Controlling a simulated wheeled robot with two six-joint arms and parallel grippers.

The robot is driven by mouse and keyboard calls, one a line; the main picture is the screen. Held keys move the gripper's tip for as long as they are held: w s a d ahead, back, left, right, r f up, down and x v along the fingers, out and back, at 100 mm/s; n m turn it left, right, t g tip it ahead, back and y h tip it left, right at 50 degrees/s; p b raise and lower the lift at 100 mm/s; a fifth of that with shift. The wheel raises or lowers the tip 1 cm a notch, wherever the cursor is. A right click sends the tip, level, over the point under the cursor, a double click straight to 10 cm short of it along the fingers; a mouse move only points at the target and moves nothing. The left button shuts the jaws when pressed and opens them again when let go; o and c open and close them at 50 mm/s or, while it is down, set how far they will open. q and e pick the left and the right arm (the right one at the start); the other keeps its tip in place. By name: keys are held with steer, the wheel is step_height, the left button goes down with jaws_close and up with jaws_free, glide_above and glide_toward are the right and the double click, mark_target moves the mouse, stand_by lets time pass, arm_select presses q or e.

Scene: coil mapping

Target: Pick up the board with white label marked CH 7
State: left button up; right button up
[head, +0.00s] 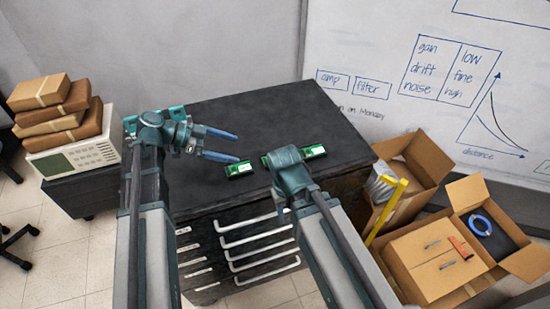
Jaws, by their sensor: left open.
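A small green board with a white label (239,169) lies on the black top of the drawer cabinet. A second green board with a white label (313,152) lies to its right. A bit of green (265,160) shows between them, mostly hidden by my right wrist. The label writing is too small to read, so I cannot tell which is CH 7. My left gripper (238,148) is open and empty, its blue fingers pointing right, just above and beyond the left board in the picture. My right arm's wrist covers the cabinet's front edge; its fingers are hidden.
The cabinet top (265,110) is clear behind the boards. Open cardboard boxes (440,262) stand at the right, one with a blue coil (480,223). A whiteboard (440,90) is behind. At left, boxes (50,105) sit on a white instrument (75,157).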

arm_select(q)
steer(key=b, duration=0.3)
glide_toward(268, 159)
steer(key=x, duration=0.3)
steer(key=shift+w+d+f, duration=0.1)
steer(key=shift+w+d, duration=0.05)
steer(key=shift+w+d+f, duration=0.1)
steer(key=shift+d+f, duration=0.05)
steer(key=shift+d, duration=0.45)
steer(key=b+x, duration=0.2)
steer(key=x, duration=0.3)
steer(key=shift+d, duration=0.1)
steer(key=shift+c, duration=0.4)
steer(key=c, duration=1.3)
steer(key=shift+r, duration=0.2)
step_height(268, 159, up, 10)
steer(key=p, duration=0.9)
steer(key=shift+f+p, duration=0.15)
steer(key=shift+p, duration=0.25)
